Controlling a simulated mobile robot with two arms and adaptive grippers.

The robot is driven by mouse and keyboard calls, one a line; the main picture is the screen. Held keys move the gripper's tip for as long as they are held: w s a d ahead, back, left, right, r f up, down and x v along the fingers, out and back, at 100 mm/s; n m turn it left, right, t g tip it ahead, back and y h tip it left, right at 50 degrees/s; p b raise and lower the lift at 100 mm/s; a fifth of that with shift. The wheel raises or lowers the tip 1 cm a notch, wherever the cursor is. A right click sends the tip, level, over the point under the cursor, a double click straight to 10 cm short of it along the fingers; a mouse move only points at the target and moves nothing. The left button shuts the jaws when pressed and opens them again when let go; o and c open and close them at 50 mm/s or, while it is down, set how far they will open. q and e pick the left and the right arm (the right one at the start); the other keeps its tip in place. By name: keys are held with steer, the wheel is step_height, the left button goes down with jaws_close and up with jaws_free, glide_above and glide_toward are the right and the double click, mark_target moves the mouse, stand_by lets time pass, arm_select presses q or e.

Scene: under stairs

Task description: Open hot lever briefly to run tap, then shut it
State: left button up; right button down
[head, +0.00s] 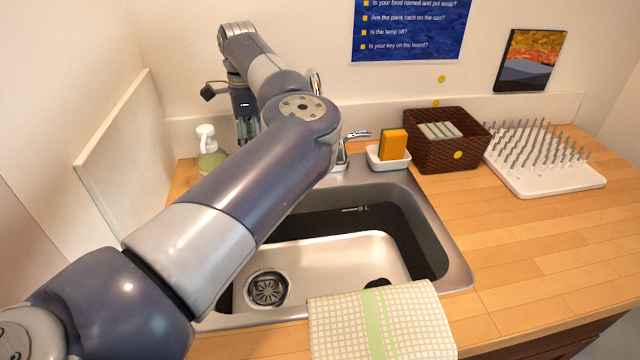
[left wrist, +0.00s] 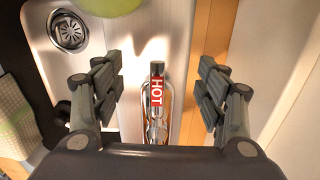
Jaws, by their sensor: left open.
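The hot lever (left wrist: 157,100) is a chrome lever with a red HOT label, seen in the left wrist view. It lies between the two spread fingers of my left gripper (left wrist: 159,70), with a visible gap on each side. In the head view my left gripper (head: 247,128) points down behind the sink, partly hidden by my arm. The arm also hides the hot lever and most of the tap there. A bit of the chrome tap (head: 316,82) shows above the arm. A second chrome lever (head: 356,134) with a blue mark shows right of it. My right gripper is out of view.
A soap bottle (head: 209,150) stands left of my gripper. A sponge (head: 393,143) in a white dish (head: 388,164), a brown basket (head: 440,155) and a drying rack (head: 545,185) stand right. A towel (head: 400,320) hangs in front.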

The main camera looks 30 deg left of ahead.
arm_select(q)
step_height(320, 180, up, 7)
steer(key=p, duration=0.4)
steer(key=shift+f, duration=0.1)
stand_by(0.3)
